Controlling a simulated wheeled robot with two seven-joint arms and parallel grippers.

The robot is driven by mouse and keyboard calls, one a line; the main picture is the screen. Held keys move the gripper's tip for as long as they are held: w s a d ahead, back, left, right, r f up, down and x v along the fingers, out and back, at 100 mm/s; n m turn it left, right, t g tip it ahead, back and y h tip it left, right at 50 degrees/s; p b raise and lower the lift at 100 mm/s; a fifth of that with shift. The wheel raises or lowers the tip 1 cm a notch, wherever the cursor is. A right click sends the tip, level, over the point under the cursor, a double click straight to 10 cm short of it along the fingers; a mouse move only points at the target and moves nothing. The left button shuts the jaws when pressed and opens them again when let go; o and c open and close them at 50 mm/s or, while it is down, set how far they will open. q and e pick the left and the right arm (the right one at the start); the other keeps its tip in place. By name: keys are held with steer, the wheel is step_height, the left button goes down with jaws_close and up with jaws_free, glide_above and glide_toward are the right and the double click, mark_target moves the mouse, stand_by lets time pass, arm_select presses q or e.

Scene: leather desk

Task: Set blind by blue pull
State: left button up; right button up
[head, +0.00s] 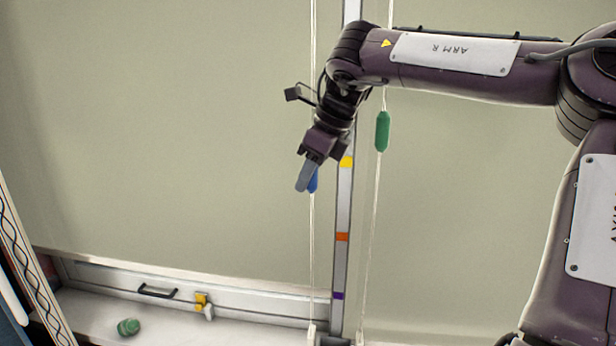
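The blue pull (313,182) hangs on a pale cord left of the window post. My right gripper (305,178) is at the blue pull and covers most of it; only its lower right part shows. The fingers overlap in this view, so I cannot tell whether they are closed on it. A green pull (382,131) hangs on a second cord to the right of the post. The pale blind (180,140) covers most of the window, its lower edge just above the window frame at the left. My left gripper is out of view.
The post (343,210) carries yellow, orange and purple marks. Below are a white sill (90,308) with a green object (128,327), a dark handle (158,291) and a yellow latch (203,302). A patterned strip (25,262) stands at the left edge.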

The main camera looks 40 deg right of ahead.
steer(key=o, duration=0.4)
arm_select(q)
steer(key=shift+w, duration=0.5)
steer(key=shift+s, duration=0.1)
arm_select(e)
steer(key=shift+s+d+r, duration=0.1)
steer(key=shift+r, duration=0.2)
steer(key=b+v, duration=0.1)
steer(key=v, duration=0.3)
arm_select(q)
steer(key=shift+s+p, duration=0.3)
steer(key=shift+p, duration=0.2)
arm_select(e)
steer(key=v, duration=0.3)
